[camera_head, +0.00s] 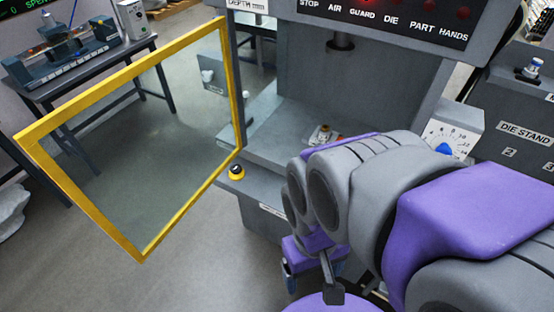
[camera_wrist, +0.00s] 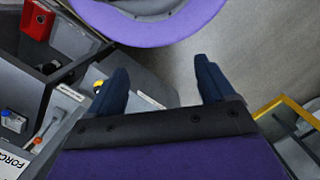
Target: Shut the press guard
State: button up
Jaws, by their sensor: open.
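The press guard (camera_head: 135,252) is a clear panel in a yellow frame. It is swung open to the left of the grey press (camera_head: 380,90), with its near edge standing out over the floor. The right side of the frame is at the press's left front. Part of a yellow frame also shows at the right of the wrist view (camera_wrist: 281,103). My gripper (camera_wrist: 162,84) is open and empty, its two dark blue fingers apart. In the head view my arm covers the lower right of the press, and my gripper is low in front of it, apart from the guard.
A black button on a yellow base (camera_head: 236,172) is on the press's front ledge, beside the guard. A blue-knobbed dial (camera_head: 443,148) and a die stand (camera_head: 525,128) are at the right. A bench (camera_head: 75,75) stands behind the guard. The floor at lower left is clear.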

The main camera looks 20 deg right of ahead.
aim_at(27, 138)
jog(key=j+z, duration=0.1)
jog(key=z, duration=0.3)
jog(key=j+z, duration=0.1)
jog(key=z, duration=0.25)
jog(key=j+z, duration=0.15)
jog(key=j, duration=0.25)
jog(key=k+j+z, duration=0.15)
jog(key=j, duration=0.25)
jog(key=j+z, duration=0.15)
jog(key=j, duration=0.25)
jog(key=k+j+z, duration=0.15)
jog(key=j, duration=0.25)
jog(key=k+j+z, duration=0.15)
jog(key=j, duration=0.2)
jog(key=j+z, duration=0.1)
jog(key=j, duration=0.3)
jog(key=k+j, duration=0.25)
jog(key=j, duration=0.2)
jog(key=k+j, duration=0.25)
jog(key=j, duration=0.2)
jog(key=k+j, duration=0.25)
jog(key=j, duration=0.2)
jog(key=k+j+z, duration=0.1)
jog(key=k+j, duration=0.15)
jog(key=j, duration=0.25)
